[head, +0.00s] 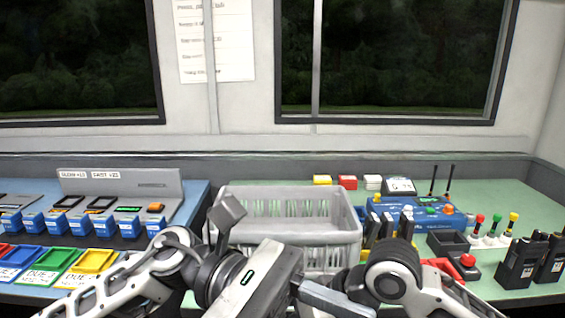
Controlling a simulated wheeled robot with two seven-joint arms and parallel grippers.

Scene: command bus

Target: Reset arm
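My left arm comes in from the lower left. Its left gripper (232,212) shows a dark grey finger block raised in front of the white basket (290,196). A grey housing with a green light sits beside it. My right arm comes in from the lower right and bends at a round dark joint. The arms overlap and are cut by the lower edge, so finger gaps are unclear. I see nothing held in either gripper.
Blue card holders (75,222) and coloured trays (55,262) line the left counter. On the right stand a blue console (410,212), coloured-knob levers (490,232), a red-button box (467,262) and black radios (525,262).

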